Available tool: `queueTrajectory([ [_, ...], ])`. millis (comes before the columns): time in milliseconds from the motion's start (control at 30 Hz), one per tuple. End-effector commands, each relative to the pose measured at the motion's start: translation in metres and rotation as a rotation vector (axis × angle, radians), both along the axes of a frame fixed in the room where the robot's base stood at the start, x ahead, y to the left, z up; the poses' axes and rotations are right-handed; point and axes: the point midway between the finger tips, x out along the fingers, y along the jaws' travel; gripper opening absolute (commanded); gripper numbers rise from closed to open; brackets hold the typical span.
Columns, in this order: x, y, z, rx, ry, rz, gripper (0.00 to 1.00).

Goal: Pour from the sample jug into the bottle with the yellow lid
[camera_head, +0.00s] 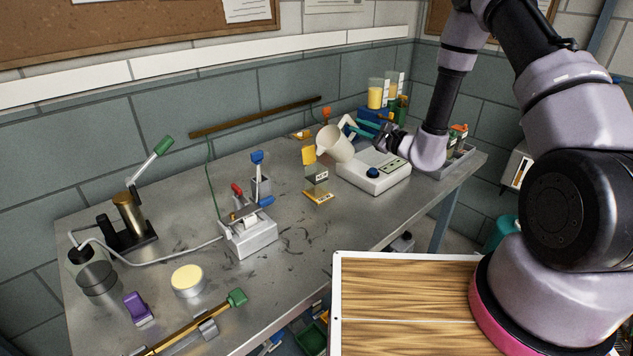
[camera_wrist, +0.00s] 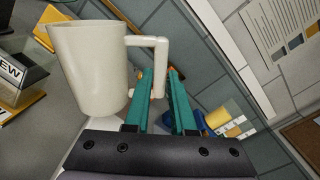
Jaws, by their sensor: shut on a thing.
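The sample jug (camera_head: 337,144) is cream, with its mouth leaning left in the head view; it also fills the left of the wrist view (camera_wrist: 90,68). My gripper (camera_head: 352,127) is shut on the jug's handle, its teal fingers showing in the wrist view (camera_wrist: 166,85). A small dark see-through container (camera_head: 317,177) with a white label and yellow parts, seemingly the bottle with the yellow lid, stands below and left of the jug. A yellow flap (camera_head: 308,155) shows upright behind it. The jug's contents are hidden.
A white device with a blue knob (camera_head: 373,172) stands right of the container. A clamp fixture (camera_head: 249,234) and a round tin with a pale yellow top (camera_head: 188,279) are further left. Yellow-filled cylinders (camera_head: 376,96) stand at the back. Bare bench (camera_head: 290,222) lies in front.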

Motion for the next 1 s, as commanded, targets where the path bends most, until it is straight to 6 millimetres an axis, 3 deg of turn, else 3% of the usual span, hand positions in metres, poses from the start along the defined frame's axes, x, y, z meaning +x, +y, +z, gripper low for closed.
queueTrajectory([
  [1000,-0.004,0.004,0.013,-0.062,-0.065,0.0,0.0],
])
